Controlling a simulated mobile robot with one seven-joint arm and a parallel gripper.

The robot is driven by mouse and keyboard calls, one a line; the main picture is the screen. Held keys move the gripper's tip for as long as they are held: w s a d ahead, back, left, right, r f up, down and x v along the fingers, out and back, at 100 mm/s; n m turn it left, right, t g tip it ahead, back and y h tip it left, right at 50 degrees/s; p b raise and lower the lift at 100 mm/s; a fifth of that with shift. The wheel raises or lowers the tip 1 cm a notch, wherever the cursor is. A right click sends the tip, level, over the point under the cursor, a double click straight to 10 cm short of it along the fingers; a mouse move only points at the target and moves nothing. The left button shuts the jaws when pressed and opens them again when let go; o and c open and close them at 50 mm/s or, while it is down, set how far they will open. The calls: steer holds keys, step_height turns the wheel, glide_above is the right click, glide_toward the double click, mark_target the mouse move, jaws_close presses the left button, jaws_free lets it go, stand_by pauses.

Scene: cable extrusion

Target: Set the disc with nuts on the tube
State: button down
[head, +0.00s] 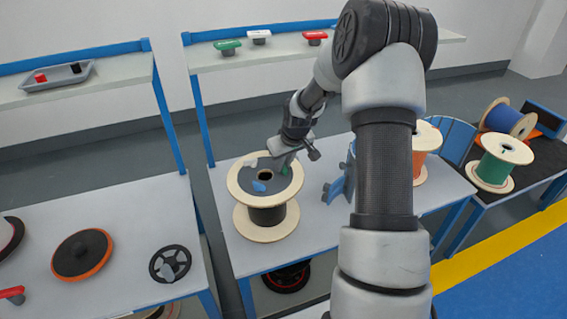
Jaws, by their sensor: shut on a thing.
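A dark round disc with nuts (273,187) lies flat over the top of a wooden spool (260,232) on the middle table. A grey piece and a blue piece show on the disc, and a small green bit shows beside my fingers. A short brown tube end (265,174) with a dark hole shows at the disc's centre. My gripper (284,168) reaches down at the disc's right back part and is shut on it. The fingertips are small and partly hidden, so the exact grip point is unclear. I cannot tell whether the disc is fully seated around the tube.
The left table (130,220) holds an orange-rimmed disc (82,254) and a black wheel (170,263) with grey pieces. A blue bracket (338,186) stands right of the spool. Green and orange-wound spools stand farther right. Shelves behind hold a grey tray (56,77) and several coloured knobs.

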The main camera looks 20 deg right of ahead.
steer(key=shift+f+b, duration=0.3)
steer(key=shift+f, duration=0.1)
steer(key=c, duration=2)
jaws_free()
steer(key=p+v, duration=0.7)
steer(key=v, duration=0.4)
